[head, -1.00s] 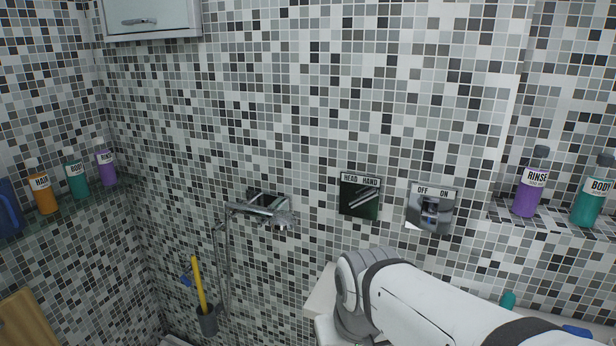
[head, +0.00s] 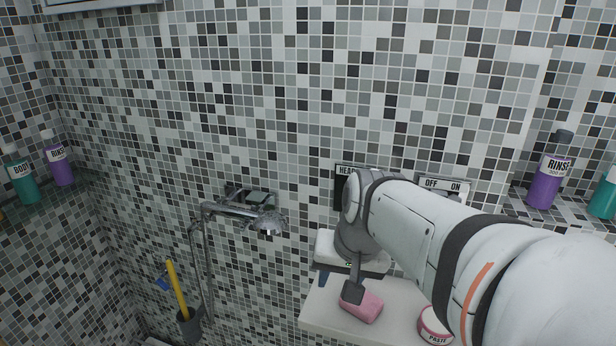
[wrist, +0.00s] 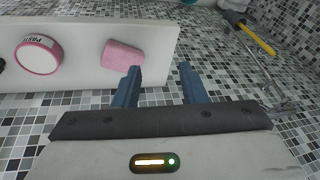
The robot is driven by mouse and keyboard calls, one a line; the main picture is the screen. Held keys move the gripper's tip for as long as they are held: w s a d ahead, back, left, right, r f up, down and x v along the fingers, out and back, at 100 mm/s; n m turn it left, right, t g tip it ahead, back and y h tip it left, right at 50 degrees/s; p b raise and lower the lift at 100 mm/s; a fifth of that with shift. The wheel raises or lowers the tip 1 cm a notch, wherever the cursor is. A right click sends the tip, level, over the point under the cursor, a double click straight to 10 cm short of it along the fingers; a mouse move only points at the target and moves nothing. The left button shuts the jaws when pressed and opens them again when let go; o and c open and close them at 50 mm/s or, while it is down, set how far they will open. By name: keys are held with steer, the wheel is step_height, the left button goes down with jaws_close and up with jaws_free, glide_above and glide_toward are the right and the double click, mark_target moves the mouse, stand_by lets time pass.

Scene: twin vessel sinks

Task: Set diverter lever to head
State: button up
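The black diverter plate (head: 341,190) is on the mosaic wall in the head view. Its label strip is only partly visible. My arm covers most of the plate, and the lever is hidden. My gripper (wrist: 162,68) shows in the wrist view with its two blue fingers apart and nothing between them. In the head view it hangs below the plate, over the white shelf. The wrist view does not show the diverter.
The OFF/ON plate (head: 445,187) is right of the diverter, partly behind my arm. A pink bar (head: 362,306) and a paste jar (head: 434,325) sit on the white shelf (head: 318,314). Bottles stand at both sides.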

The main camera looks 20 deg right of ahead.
steer(key=w+d+r+m+t+b, duration=0.3)
steer(key=w+d+r+m+t, duration=0.1)
steer(key=w+d+r+m, duration=0.75)
steer(key=w+f, duration=0.1)
steer(key=f, duration=0.1)
steer(key=w+d+f, duration=0.1)
steer(key=w+f, duration=0.1)
steer(key=shift+d, duration=0.2)
jaws_close()
